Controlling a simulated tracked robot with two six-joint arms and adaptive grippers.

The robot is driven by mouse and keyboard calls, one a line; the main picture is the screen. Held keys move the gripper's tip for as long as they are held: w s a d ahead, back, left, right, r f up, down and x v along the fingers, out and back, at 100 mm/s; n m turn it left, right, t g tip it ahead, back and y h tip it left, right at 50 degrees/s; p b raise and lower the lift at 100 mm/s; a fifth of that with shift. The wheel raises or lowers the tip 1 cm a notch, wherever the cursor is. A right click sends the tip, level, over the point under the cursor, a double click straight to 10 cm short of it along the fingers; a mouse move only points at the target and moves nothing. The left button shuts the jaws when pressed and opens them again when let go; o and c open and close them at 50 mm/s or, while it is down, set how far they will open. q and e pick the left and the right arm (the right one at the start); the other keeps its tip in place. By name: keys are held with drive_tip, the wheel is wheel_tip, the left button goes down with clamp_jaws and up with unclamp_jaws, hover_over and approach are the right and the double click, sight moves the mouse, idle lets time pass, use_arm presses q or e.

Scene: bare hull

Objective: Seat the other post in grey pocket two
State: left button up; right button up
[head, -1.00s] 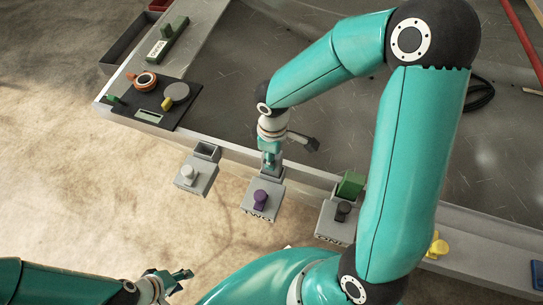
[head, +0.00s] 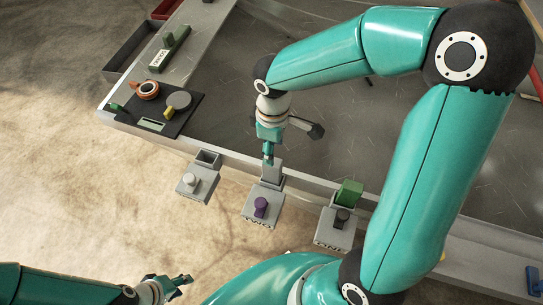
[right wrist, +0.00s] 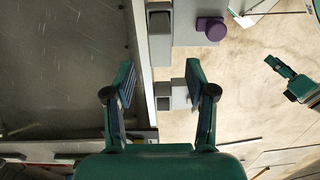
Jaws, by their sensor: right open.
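Grey pocket two is on the middle grey block (head: 259,215) at the hull's near edge, with a purple knob (head: 261,206); the knob also shows in the right wrist view (right wrist: 210,28). A grey post (head: 273,171) stands upright at the pocket behind the knob; how deep it sits I cannot tell. My right gripper (head: 268,158) is just above the post's top, and in the right wrist view it is open (right wrist: 160,90) with nothing held between its fingers. My left gripper (head: 182,284) is low at the left, away from the blocks; its jaws are too small to judge.
A block with a white knob (head: 191,181) and an empty-looking pocket (head: 208,158) stands to the left. A block with a dark knob (head: 341,216) stands to the right, a green post (head: 349,191) in its pocket. A black panel (head: 178,108) lies at the left corner.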

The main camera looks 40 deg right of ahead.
use_arm(q)
drive_tip(key=shift+r, duration=0.3)
use_arm(e)
wheel_tip(320, 180, up, 4)
drive_tip(key=shift+f, duration=0.1)
use_arm(q)
drive_tip(key=shift+s, duration=0.1)
